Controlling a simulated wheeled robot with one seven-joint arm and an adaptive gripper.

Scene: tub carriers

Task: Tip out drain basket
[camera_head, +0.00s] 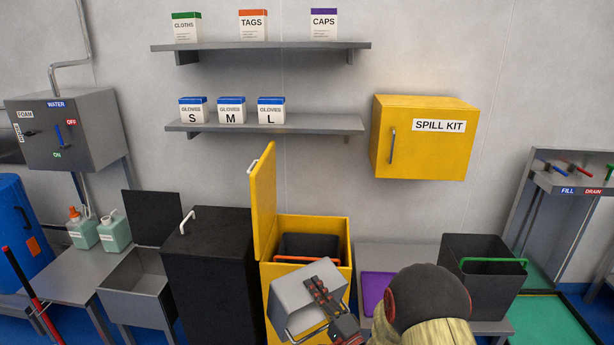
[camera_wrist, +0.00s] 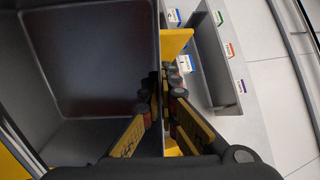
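A grey box-shaped basket (camera_head: 299,293) is tilted above the front of the open yellow bin (camera_head: 340,228). A pale handle shows at its lower edge. My gripper (camera_head: 318,288) is at its right side, with the fingers closed on its wall. In the wrist view, my fingers (camera_wrist: 166,88) pinch the wall of the grey basket (camera_wrist: 30,60) at the right. Its inside looks smooth and dark, with no loose contents seen. The yellow bin holds a dark tub with a red handle (camera_head: 307,260), partly hidden by the basket.
The bin's yellow lid (camera_head: 262,205) stands upright at its left. A black cabinet (camera_head: 212,270) is to the left. A purple tray (camera_head: 375,287) and a dark tub with a green handle (camera_head: 490,285) are to the right. A yellow spill kit cabinet (camera_head: 425,150) hangs above.

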